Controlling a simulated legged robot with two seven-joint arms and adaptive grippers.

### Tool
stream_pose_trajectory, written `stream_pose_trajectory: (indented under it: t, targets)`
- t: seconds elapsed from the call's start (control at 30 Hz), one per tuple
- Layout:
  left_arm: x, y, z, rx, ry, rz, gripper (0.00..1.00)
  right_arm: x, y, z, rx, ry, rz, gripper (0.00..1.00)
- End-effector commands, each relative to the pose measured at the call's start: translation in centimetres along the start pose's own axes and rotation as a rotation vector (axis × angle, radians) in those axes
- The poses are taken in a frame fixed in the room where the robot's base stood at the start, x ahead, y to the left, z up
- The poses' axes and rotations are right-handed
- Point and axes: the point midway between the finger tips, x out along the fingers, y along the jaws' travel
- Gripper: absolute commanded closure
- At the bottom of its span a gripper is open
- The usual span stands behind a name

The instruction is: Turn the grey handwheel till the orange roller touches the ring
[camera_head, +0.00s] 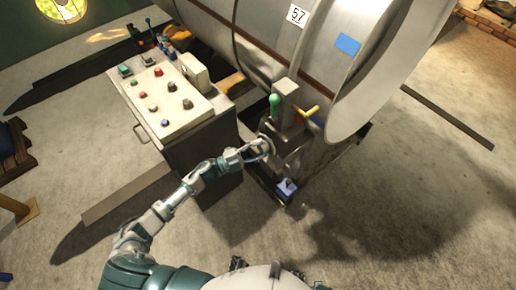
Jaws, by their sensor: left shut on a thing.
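My left arm reaches up from the bottom left, and its gripper (258,150) is at the near side of the grey column stand beside the big steel ring (340,70). The gripper is shut on the grey handwheel (268,143), which is small here and mostly covered by my fingers. My right gripper is not in view.
A control desk (128,95) with several coloured buttons stands left of the stand, close to my left arm. A dark beam (450,118) lies at right. The concrete floor at lower right is clear.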

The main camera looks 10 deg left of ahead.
Motion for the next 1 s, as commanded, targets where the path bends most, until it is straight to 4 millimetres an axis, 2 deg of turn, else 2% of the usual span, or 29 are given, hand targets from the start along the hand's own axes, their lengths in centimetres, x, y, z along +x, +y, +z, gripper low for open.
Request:
stream_pose_trajectory:
  t: [0.03, 0.3, 0.67, 0.7, 0.77, 0.8, 1.0]
  targets:
    - [0.2, -0.6, -0.1, 0.019, 0.004, -0.002, 0.90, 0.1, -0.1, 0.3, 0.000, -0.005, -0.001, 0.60]
    - [0.3, -0.5, -0.1, 0.062, 0.003, 0.016, 0.90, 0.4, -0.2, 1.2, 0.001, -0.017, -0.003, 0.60]
    - [0.3, -0.4, -0.2, 0.063, 0.003, 0.019, 0.90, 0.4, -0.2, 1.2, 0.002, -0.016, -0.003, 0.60]
    - [0.3, -0.3, -0.2, 0.063, 0.003, 0.019, 0.51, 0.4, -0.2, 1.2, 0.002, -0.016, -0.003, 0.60]
    - [0.3, -0.3, -0.2, 0.062, 0.003, 0.019, 0.36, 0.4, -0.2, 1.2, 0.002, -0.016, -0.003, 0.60]
    - [0.3, -0.3, -0.2, 0.062, 0.003, 0.020, 0.30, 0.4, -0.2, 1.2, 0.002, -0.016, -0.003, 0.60]
    - [0.1, -0.1, -0.1, 0.060, 0.001, 0.022, 0.30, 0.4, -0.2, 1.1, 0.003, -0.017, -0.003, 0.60]
